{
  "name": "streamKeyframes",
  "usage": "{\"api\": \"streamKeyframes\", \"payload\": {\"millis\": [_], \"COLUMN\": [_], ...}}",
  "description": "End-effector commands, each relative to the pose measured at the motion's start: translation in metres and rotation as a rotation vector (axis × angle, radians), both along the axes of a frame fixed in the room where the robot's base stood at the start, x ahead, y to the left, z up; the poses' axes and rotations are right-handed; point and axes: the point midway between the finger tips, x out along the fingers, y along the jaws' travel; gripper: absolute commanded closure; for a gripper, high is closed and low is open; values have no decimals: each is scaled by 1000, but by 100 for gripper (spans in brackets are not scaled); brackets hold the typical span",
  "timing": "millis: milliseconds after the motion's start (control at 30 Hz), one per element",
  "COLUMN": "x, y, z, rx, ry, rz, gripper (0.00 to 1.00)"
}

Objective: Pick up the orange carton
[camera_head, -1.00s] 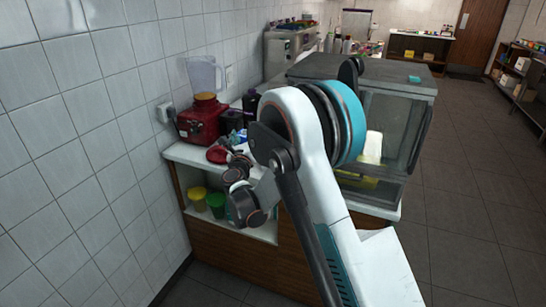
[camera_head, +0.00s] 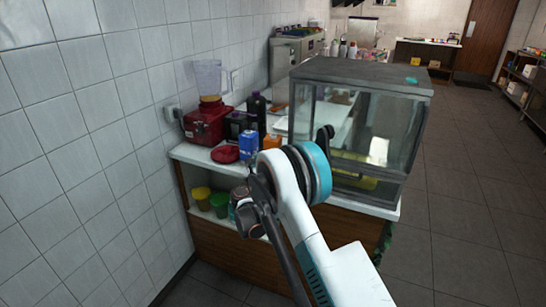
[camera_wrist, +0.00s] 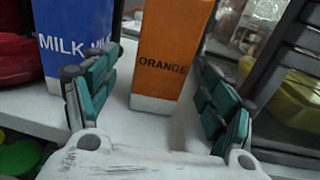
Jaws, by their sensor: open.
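The orange carton (camera_wrist: 172,62), marked ORANGE, stands upright on the white counter in the wrist view. My gripper (camera_wrist: 158,64) is open, with one teal-padded finger toward each side of the carton. I see a gap at the right finger; whether the carton is fully between the fingertips I cannot tell. In the head view a small orange part of the carton (camera_head: 273,142) shows beside the blue carton, above my arm. My gripper's fingers are hidden behind my arm there.
The blue MILK carton (camera_wrist: 72,42) stands close to the left finger. A red blender (camera_head: 206,124), a dark bottle (camera_head: 256,112) and a red dish (camera_head: 225,154) are on the counter (camera_head: 192,155). A glass display case (camera_head: 405,125) stands to the right.

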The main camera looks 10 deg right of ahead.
Motion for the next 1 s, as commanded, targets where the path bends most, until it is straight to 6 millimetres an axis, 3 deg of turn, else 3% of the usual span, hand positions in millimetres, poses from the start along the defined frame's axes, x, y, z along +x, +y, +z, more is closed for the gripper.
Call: {"api": "streamKeyframes", "payload": {"millis": [233,500,833,1000], "x": [15,45,51,51], "y": [-10,-29,-32,-32], "z": [0,1,4,4], "rx": [-1,-1,-1,-1], "ry": [1,0,0,0], "rz": [0,1,1,1], "gripper": [23,23,23,62]}}
